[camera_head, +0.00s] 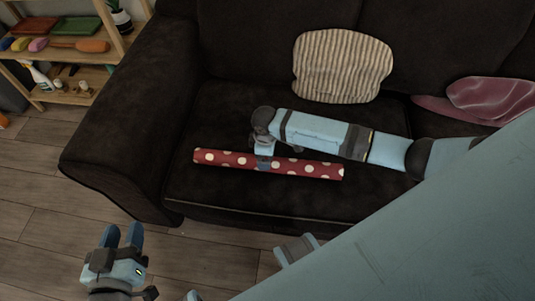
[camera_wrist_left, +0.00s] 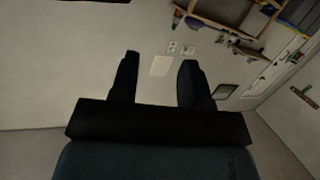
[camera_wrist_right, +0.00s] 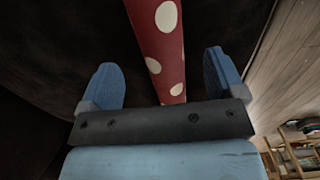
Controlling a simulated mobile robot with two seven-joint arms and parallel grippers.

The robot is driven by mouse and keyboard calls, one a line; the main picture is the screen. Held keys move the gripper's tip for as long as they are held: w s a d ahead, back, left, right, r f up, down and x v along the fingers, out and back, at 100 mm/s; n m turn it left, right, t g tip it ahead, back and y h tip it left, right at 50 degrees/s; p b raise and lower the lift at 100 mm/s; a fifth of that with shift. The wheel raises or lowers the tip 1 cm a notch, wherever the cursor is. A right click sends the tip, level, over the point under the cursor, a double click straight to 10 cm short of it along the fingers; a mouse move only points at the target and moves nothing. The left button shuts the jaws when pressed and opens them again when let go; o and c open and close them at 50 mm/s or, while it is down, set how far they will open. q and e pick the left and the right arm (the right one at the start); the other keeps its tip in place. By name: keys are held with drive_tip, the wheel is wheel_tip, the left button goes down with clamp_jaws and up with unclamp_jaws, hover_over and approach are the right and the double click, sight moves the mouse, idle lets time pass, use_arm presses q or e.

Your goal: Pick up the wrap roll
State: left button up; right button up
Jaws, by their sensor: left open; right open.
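The wrap roll (camera_head: 310,169), red with pale dots, lies flat across the front of the dark sofa seat. My right gripper (camera_head: 264,163) is over its middle, and the arm hides a small part of the roll there. In the right wrist view the roll (camera_wrist_right: 160,38) runs between the two blue fingers of the open right gripper (camera_wrist_right: 159,61), with a gap on both sides. My left gripper (camera_head: 122,230) is open and empty over the floor at lower left. The left wrist view shows its spread fingers (camera_wrist_left: 159,60) with nothing between them.
The dark sofa (camera_head: 120,145) has a thick left armrest. A striped cushion (camera_head: 342,66) leans on the backrest, and a pink cushion (camera_head: 490,100) lies at right. A wooden shelf (camera_head: 95,55) with small items stands at upper left. The wooden floor (camera_head: 45,220) at left is clear.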

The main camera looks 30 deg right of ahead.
drive_tip(key=f+b, duration=0.1)
drive_tip(key=f, duration=0.2)
drive_tip(key=f+b, duration=0.1)
drive_tip(key=f, duration=0.2)
drive_tip(key=shift+s+d+b, duration=0.2)
drive_tip(key=shift+b, duration=0.15)
drive_tip(key=shift+f, duration=0.2)
use_arm(q)
drive_tip(key=r+t, duration=0.1)
drive_tip(key=d+r+h, duration=0.1)
drive_tip(key=r, duration=0.1)
drive_tip(key=d+r+t+h, duration=0.1)
drive_tip(key=r, duration=0.1)
drive_tip(key=shift+w+r+t, duration=0.2)
drive_tip(key=shift+w+t, duration=0.1)
use_arm(e)
drive_tip(key=c, duration=1.1)
